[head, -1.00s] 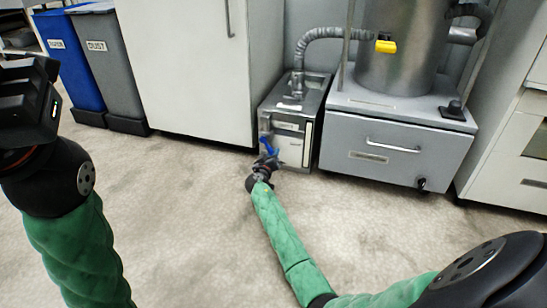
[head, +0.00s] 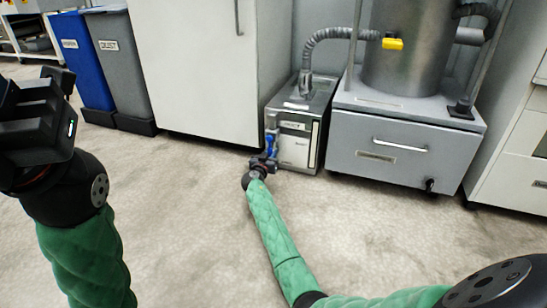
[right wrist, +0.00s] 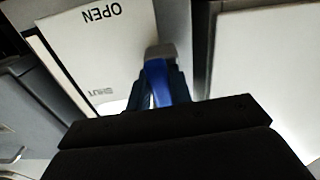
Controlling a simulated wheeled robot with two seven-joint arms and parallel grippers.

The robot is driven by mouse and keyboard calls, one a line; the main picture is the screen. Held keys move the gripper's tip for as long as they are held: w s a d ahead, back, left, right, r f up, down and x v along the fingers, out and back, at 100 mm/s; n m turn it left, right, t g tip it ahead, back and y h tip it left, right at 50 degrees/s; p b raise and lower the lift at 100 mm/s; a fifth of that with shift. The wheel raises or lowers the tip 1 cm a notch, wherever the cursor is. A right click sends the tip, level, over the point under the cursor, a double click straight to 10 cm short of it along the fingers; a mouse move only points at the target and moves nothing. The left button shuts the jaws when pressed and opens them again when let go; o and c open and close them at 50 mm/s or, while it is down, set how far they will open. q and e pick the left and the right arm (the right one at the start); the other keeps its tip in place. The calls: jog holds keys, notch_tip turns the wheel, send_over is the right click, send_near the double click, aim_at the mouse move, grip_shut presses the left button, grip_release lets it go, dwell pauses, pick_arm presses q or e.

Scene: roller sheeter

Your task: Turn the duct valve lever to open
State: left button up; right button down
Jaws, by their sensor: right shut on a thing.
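The blue valve lever (head: 272,143) is on the left front of a small grey metal box (head: 302,150). In the head view it stands close to upright. My right gripper (head: 264,162) is at the lever, low in front of the box. In the right wrist view the right gripper (right wrist: 160,96) is shut on the blue lever (right wrist: 157,78), one dark finger on each side. A white plate (right wrist: 108,52) beside it reads OPEN and, fainter, SHUT, both upside down. My left gripper (head: 45,110) is at the left edge, away from the box; its fingertips are not clear.
A ribbed hose (head: 325,37) rises from the box toward a metal drum (head: 405,60) with a yellow handle (head: 392,44). The drum stands on a grey drawer unit (head: 400,125). A white cabinet (head: 195,70) and bins (head: 120,60) stand left. The floor in front is clear.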

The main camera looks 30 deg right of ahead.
jog(key=shift+w+a+m, duration=0.2)
jog(key=shift+a+m, duration=0.05)
jog(key=shift+m, duration=0.15)
jog(key=c, duration=1.3)
grip_release()
jog(key=shift+o, duration=0.2)
jog(key=p+v, duration=0.4)
jog(key=v, duration=0.4)
